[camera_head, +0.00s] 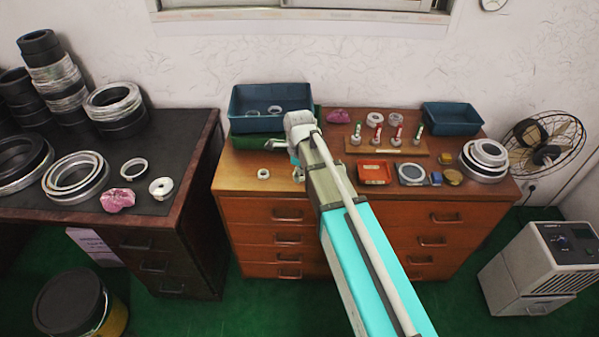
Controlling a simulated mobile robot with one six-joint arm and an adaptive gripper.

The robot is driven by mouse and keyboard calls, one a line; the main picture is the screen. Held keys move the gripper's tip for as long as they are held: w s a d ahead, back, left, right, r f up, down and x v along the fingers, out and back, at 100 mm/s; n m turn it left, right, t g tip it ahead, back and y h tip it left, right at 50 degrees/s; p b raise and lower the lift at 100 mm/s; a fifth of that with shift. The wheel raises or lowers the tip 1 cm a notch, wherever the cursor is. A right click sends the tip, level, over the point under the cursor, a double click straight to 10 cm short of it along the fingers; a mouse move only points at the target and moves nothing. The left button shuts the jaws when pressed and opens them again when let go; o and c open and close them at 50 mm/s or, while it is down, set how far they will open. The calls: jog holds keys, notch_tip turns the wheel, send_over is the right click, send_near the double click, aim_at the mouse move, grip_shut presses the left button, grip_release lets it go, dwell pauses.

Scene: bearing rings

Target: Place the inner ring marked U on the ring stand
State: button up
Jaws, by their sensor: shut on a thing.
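My gripper (297,172) is low over the left part of the wooden cabinet top, partly hidden by my own wrist and arm. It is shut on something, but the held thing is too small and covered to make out. The ring stand (387,153) is a wooden board with several upright posts bearing red and green marks, to the right of my gripper. A small pale ring (263,173) lies on the cabinet top left of my gripper. Two more small rings (375,119) (396,118) are behind the stand. No letter U is legible on any ring.
A blue bin (240,122) with small rings inside stands behind my gripper; a smaller blue bin (452,128) is at the back right. A red tray (375,182), a round grey dial (411,184) and stacked rings (466,160) line the front and right.

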jog(key=w+d+f+b, duration=0.3)
jog(key=w+d, duration=1)
jog(key=w, duration=0.1)
jog(key=shift+d+f+b, duration=0.25)
jog(key=shift+f+b, duration=0.15)
jog(key=shift+f, duration=0.2)
jog(key=shift+f+b, duration=1.85)
jog(key=shift+b, duration=0.2)
jog(key=shift+f+b, duration=1.15)
jog(key=o, duration=1.2)
